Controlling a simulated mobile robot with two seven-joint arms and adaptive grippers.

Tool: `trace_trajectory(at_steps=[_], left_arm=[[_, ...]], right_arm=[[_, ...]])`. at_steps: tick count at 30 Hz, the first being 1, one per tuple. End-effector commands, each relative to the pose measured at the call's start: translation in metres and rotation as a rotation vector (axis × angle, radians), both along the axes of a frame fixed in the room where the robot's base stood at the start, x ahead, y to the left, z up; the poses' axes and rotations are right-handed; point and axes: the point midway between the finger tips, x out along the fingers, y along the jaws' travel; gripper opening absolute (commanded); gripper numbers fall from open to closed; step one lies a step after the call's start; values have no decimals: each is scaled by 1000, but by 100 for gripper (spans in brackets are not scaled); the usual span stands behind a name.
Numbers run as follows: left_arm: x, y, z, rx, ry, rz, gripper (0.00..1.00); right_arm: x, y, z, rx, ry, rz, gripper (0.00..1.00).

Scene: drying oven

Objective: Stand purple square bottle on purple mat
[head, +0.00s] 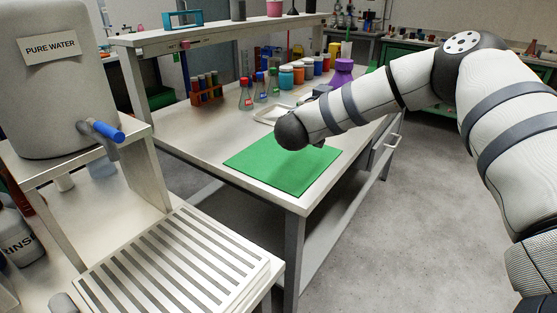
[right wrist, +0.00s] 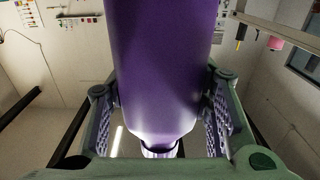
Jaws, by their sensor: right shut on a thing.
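In the right wrist view, the purple bottle (right wrist: 165,70) fills the middle of the picture, its neck end toward the gripper base. My right gripper (right wrist: 158,112) is shut on it, with a finger pad on each side. In the head view, my right arm reaches over the bench and hides this gripper. A purple object (head: 343,72) shows just behind the forearm; I cannot tell whether it is the held bottle. My left gripper is out of view.
Behind the mat stand a tube rack (head: 206,89), flasks (head: 246,95) and several coloured jars (head: 286,77). A white tray (head: 271,114) lies beside the arm. A pure water tank (head: 55,80) stands at left. The green mat looks empty.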

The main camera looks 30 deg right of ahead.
Motion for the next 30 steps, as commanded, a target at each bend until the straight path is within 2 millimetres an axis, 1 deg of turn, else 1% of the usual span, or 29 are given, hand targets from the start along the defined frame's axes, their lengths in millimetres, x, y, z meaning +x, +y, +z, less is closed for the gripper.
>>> trace_trajectory(at_steps=[2,6,9,12,13,15,20,21,25,27,30], left_arm=[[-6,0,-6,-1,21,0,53],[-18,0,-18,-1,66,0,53],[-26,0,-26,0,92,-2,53],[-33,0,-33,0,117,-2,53],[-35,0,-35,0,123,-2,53],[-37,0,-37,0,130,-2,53],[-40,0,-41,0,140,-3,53],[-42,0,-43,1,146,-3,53],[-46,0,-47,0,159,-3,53],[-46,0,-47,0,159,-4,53],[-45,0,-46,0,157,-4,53]], right_arm=[[8,14,-13,0,10,3,19],[29,53,-39,0,17,4,19],[44,82,-54,0,17,3,19],[52,98,-78,1,17,1,19],[54,102,-83,0,15,2,19],[58,109,-91,1,11,0,19],[63,119,-100,2,6,1,19],[65,123,-105,1,7,2,19],[64,122,-131,0,9,0,19],[64,122,-133,0,4,1,19],[64,122,-130,0,1,1,19]])
